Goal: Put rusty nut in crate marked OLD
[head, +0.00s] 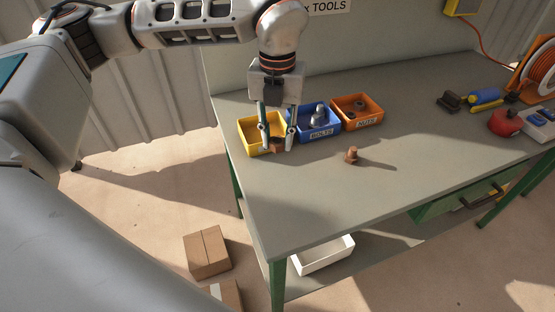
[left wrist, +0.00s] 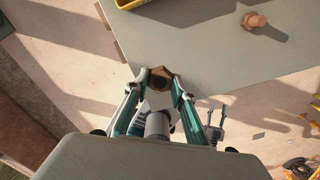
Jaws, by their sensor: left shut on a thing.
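My left gripper (head: 277,142) is shut on a brown rusty nut (head: 278,146). The nut also shows between the fingertips in the left wrist view (left wrist: 160,78). In the head view, gripper and nut overlap the front of a yellow crate (head: 248,136), the leftmost of three on the bench. The left wrist view shows the nut near the bench edge, with a bit of the yellow crate (left wrist: 133,4) apart from it at the top. I cannot read a label on the yellow crate; the gripper covers part of its front.
A blue crate (head: 331,125) marked BOLTS and an orange crate (head: 377,115) marked NUTS stand right of the yellow one. A rusty bolt (head: 352,156) stands on the grey bench (head: 300,205). Tools lie at the far right. The bench front is mostly clear.

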